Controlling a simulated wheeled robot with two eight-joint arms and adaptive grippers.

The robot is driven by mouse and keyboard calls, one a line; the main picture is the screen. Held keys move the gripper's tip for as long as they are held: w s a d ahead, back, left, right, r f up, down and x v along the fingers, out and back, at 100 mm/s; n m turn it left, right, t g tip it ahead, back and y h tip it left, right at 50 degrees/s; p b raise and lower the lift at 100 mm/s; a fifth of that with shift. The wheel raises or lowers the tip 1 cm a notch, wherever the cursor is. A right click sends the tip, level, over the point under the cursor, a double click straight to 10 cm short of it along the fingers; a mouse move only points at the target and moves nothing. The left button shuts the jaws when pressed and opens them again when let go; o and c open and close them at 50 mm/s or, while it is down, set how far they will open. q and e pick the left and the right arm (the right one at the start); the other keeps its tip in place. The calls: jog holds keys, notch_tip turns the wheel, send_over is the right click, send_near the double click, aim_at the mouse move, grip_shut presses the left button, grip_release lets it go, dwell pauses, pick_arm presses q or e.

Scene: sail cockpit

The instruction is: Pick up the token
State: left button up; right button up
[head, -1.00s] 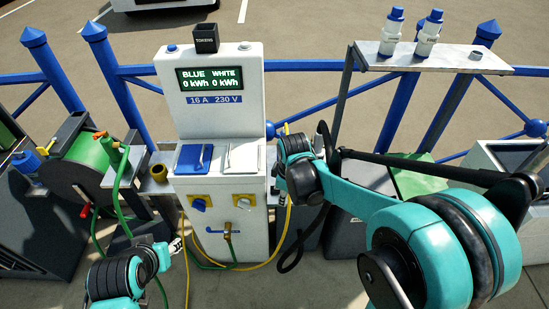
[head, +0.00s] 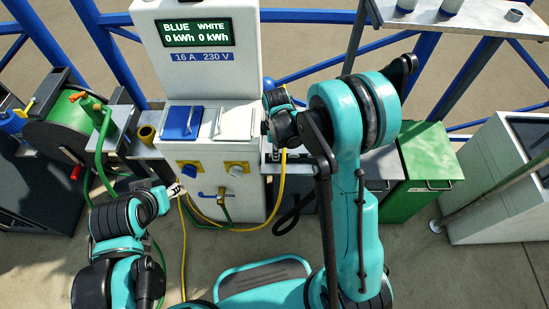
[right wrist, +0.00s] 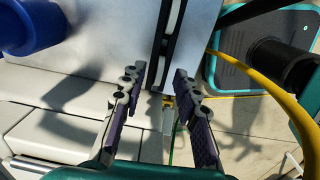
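I cannot make out a token in either current view. The white pedestal (head: 212,70) stands at the middle left of the head view, with its top cut off by the frame. My right gripper (right wrist: 156,82) is open in the right wrist view, its two dark fingers apart with no held object visible. In the head view it is mostly hidden by its own arm, beside the pedestal's right side. My left gripper (head: 174,189) is low in front of the pedestal, near the yellow cable; its fingers are too small to judge.
The pedestal has a blue flap (head: 182,122), a white flap (head: 236,122) and a yellow cable (head: 182,255). A green-lidded box (head: 425,150) and a shelf (head: 470,15) stand right. A hose reel (head: 62,125) is left. A blue round object (right wrist: 28,25) lies left of my right gripper.

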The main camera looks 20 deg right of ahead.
jog(key=shift+f, duration=0.8)
jog(key=shift+r, duration=0.1)
jog(key=shift+c, duration=0.6)
grip_shut()
jog(key=r+p, duration=0.1)
jog(key=r, duration=0.2)
jog(key=s+r+p, duration=0.1)
jog(key=r, duration=0.1)
jog(key=shift+d+r+p, duration=0.1)
jog(key=shift+d+p, duration=0.25)
jog(key=s+d+r+p, duration=0.5)
jog(key=s+r+p, duration=0.2)
jog(key=r, duration=0.4)
jog(key=shift+s+d, duration=0.3)
jog(key=shift+s, duration=0.6)
jog(key=shift+f, duration=0.1)
